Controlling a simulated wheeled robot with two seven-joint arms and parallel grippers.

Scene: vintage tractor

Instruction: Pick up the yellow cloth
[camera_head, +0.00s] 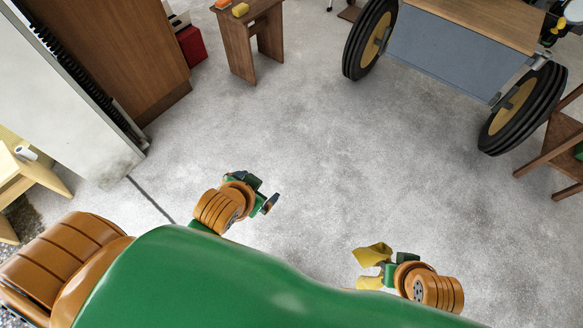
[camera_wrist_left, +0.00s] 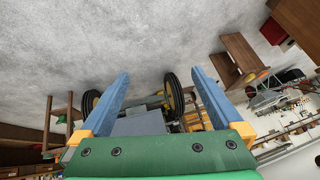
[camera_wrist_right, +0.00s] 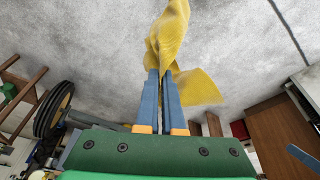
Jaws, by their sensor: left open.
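The yellow cloth (camera_head: 373,257) hangs at my right gripper (camera_head: 378,266) in the head view, low and right of centre. In the right wrist view the cloth (camera_wrist_right: 170,40) is crumpled between and beyond the blue fingertips of my right gripper (camera_wrist_right: 162,75), which are close together on it. Part of it drapes to the right of the fingers. My left gripper (camera_head: 268,196) is empty, left of the cloth in the head view. In the left wrist view its blue fingers (camera_wrist_left: 160,80) are wide apart with nothing between them.
A small wooden stool (camera_head: 240,45) with an orange and a yellow item on top stands at the back. A wheeled tractor part (camera_head: 440,62) stands at the back right, beside a wooden stand (camera_head: 560,145). A brown cabinet (camera_head: 115,50) is at the left. The middle floor is clear.

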